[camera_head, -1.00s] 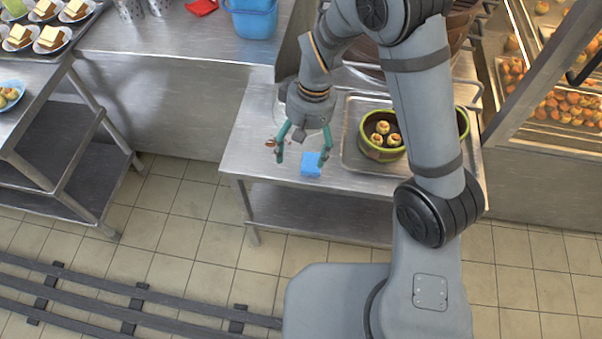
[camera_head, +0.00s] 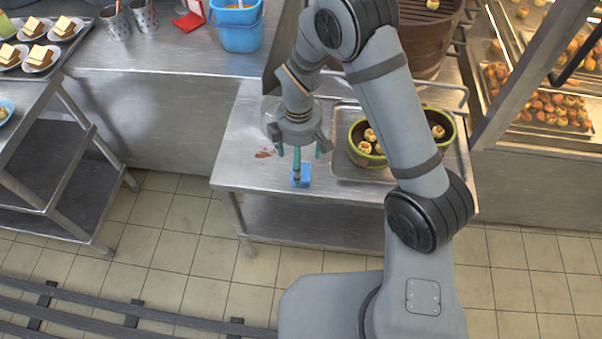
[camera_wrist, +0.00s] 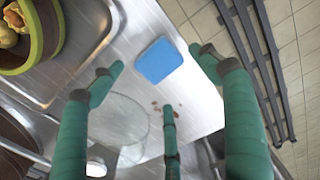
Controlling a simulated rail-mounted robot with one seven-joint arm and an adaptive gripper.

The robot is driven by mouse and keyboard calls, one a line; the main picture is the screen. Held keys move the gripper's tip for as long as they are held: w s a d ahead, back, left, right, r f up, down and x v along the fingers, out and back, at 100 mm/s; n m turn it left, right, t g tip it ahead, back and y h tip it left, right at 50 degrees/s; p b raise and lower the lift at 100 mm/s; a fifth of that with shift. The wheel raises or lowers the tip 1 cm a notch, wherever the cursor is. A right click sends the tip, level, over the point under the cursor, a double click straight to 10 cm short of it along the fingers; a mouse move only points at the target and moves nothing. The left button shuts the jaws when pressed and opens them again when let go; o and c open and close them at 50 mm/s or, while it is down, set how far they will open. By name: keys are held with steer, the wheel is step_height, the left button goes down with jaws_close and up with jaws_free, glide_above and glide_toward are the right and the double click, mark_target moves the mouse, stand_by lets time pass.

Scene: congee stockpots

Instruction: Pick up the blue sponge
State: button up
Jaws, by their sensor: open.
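The blue sponge (camera_head: 304,176) lies flat near the front edge of the steel table (camera_head: 234,170). In the wrist view the sponge (camera_wrist: 158,61) shows whole, as a rounded blue block near the table edge. My gripper (camera_head: 298,162), with teal fingers, hangs over the sponge. In the head view one finger covers part of the sponge. In the wrist view my gripper (camera_wrist: 157,76) has its fingers spread and nothing between them is held. The sponge appears beyond the fingertips, between the left and right fingers. I cannot tell the exact height gap.
A clear round dish (camera_wrist: 118,122) and brown spots (camera_wrist: 163,106) are on the table near my fingers. A blue bucket (camera_head: 238,35) stands on the back-left counter.

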steer(key=f, duration=0.4)
steer(key=shift+s+d+f, duration=0.1)
steer(key=shift+d+f, duration=0.2)
steer(key=shift+c, duration=0.8)
steer(key=c, duration=1.1)
steer(key=shift+r, duration=0.1)
